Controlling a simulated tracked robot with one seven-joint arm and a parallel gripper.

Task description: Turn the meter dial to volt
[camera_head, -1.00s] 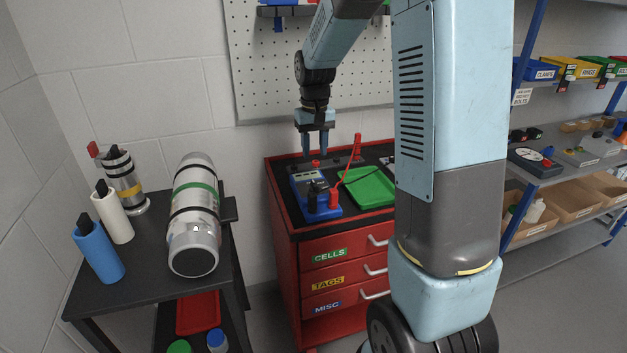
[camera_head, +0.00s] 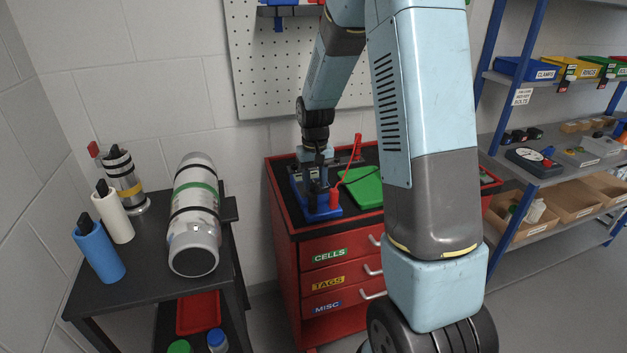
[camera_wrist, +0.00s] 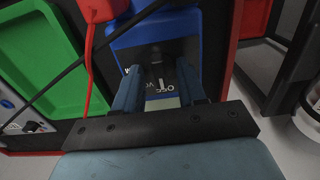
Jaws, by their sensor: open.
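The blue meter (camera_head: 324,212) lies on the red cabinet's dark top, partly hidden by my gripper (camera_head: 316,180). In the wrist view the meter (camera_wrist: 165,33) has a dark face with a white line and partly hidden white lettering, of which "OFF" and "VO" show. My gripper (camera_wrist: 160,80) is open, with one finger on each side of the white line, pointing down at the face. The dial's outline is hard to make out between the fingers. I cannot tell whether the fingers touch it.
A red plug (camera_wrist: 100,8) with a red lead stands beside the meter. A red probe (camera_head: 357,147) and a green tray (camera_head: 364,190) are to its right. A pegboard (camera_head: 270,90) is behind. A black cart (camera_head: 150,262) with cylinders stands at the left.

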